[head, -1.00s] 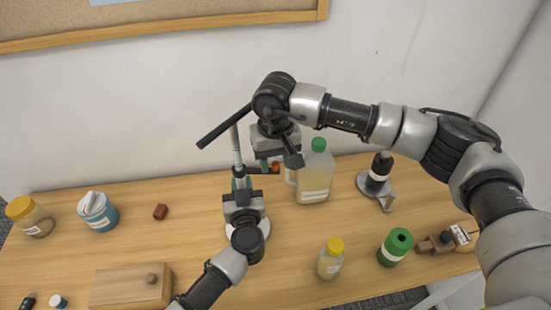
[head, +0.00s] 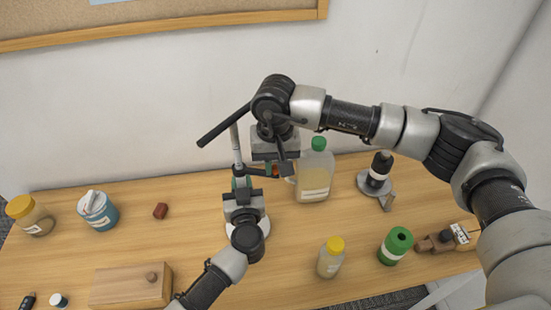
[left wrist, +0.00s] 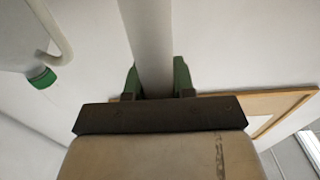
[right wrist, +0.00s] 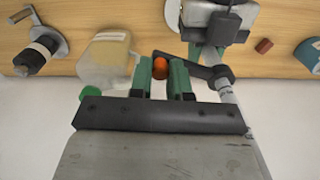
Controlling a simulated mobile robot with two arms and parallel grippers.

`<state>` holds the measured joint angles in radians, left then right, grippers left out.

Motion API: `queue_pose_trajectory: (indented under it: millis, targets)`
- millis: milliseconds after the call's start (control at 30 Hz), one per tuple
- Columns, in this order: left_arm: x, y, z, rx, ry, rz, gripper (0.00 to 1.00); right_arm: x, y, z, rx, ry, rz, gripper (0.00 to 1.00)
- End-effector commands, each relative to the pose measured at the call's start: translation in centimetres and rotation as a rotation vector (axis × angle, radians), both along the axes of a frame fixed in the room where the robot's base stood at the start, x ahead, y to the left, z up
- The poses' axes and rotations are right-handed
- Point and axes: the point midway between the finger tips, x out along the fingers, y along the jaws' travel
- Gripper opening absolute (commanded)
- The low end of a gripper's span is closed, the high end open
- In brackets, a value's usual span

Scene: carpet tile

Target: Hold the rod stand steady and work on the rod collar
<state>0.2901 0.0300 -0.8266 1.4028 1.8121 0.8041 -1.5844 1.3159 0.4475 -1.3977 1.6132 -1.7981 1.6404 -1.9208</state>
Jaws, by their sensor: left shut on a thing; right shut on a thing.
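The rod stand (head: 236,150) has a grey upright rod and a pale round base, largely hidden under my left arm. My left gripper (head: 241,184) is shut on the rod; in the left wrist view the rod (left wrist: 150,45) runs between its green fingers. The dark rod collar (right wrist: 203,71) reaches sideways from the rod in the right wrist view, with an orange knob (right wrist: 160,67) at its end. My right gripper (head: 275,168) comes from above and is shut on the knob, above and to the right of the left gripper in the head view.
A green-capped jug (head: 315,172) stands close to the right gripper. A wooden box (head: 130,287) and several jars are left. The wall is close behind.

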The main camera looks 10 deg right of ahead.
Motion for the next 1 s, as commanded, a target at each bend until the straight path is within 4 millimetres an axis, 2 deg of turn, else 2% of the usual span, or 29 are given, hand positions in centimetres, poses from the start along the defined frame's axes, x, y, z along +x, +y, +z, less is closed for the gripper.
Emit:
queue_pose_trajectory:
  millis: [500, 1000]
  targets:
    - [0.0, 0.0, -0.1, 0.001, 0.001, 0.0, 0.0, -3.4, 2.2, 0.0, 0.002, 0.0, -0.475, 0.0]
    - [0.0, 0.0, -0.1, 0.001, 0.001, -0.001, 0.0, -5.1, 5.1, 0.1, 0.003, 0.0, -0.894, 0.0]
